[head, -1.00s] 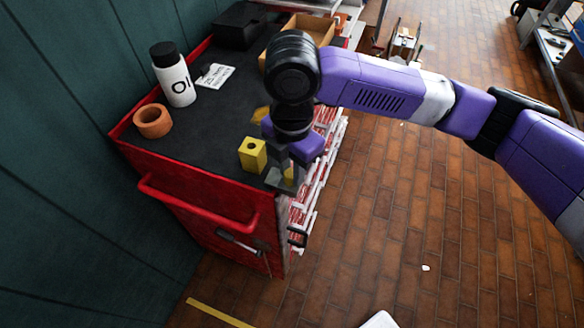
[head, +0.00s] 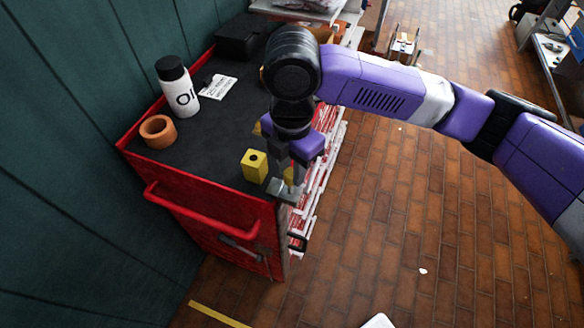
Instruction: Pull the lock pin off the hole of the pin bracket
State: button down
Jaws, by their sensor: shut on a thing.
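My gripper (head: 287,182) points down at the near right corner of the red tool cart, below its purple wrist. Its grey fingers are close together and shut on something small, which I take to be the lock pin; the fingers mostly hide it. A yellow block (head: 254,166) with a dark round hole stands upright on the cart top, just left of the fingers and apart from them. A small grey piece (head: 284,193) shows at the fingertips by the cart edge. I cannot tell whether it is the pin bracket or part of the fingers.
The red cart (head: 205,215) has a black top, a side handle and drawers on its right.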

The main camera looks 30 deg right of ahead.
jog(key=shift+r+p, duration=1.05)
jog(key=shift+r, duration=1.55)
jog(key=shift+f, duration=0.1)
